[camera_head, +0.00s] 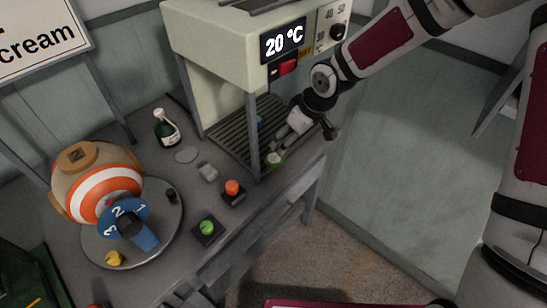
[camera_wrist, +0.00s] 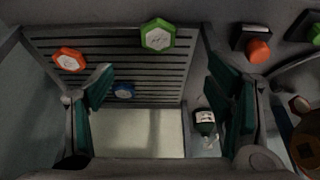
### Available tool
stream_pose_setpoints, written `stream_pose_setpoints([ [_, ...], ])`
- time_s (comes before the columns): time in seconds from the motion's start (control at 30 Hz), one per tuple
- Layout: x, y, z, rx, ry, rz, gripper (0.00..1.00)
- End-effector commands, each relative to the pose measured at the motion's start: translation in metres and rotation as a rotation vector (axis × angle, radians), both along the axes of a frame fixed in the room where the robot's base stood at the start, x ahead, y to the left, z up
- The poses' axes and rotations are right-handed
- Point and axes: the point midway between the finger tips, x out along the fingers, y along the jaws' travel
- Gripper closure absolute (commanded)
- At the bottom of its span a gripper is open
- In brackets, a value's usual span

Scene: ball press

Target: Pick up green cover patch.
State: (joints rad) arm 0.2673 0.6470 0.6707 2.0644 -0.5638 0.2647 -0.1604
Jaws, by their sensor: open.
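The green cover patch (camera_wrist: 157,36) is a green hexagonal piece with a pale face, lying near the edge of the slatted grill in the wrist view. It also shows in the head view (camera_head: 274,160), low at the front of the machine. My gripper (camera_wrist: 158,78) is open and empty, with its fingers wide apart on either side of the grill. The green patch lies beyond the fingertips, near the top of the wrist view. In the head view my gripper (camera_head: 291,138) is just above and right of the patch, partly hiding the grill.
An orange patch (camera_wrist: 69,59) and a blue patch (camera_wrist: 123,91) also lie on the grill. The machine (camera_head: 215,50) with its 20 °C display stands over it, with a post (camera_head: 253,135) near the green patch. A dark bottle (camera_head: 166,129) and button boxes (camera_head: 208,230) stand left.

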Motion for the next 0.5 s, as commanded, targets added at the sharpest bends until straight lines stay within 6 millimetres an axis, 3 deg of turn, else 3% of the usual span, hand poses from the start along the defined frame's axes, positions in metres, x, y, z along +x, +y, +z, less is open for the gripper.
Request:
stream_pose_setpoints([
  [0.3,0.013,0.019,-0.054,0.000,0.001,0.003,0.27],
  [0.5,0.018,0.024,-0.072,0.001,0.001,0.000,0.27],
])
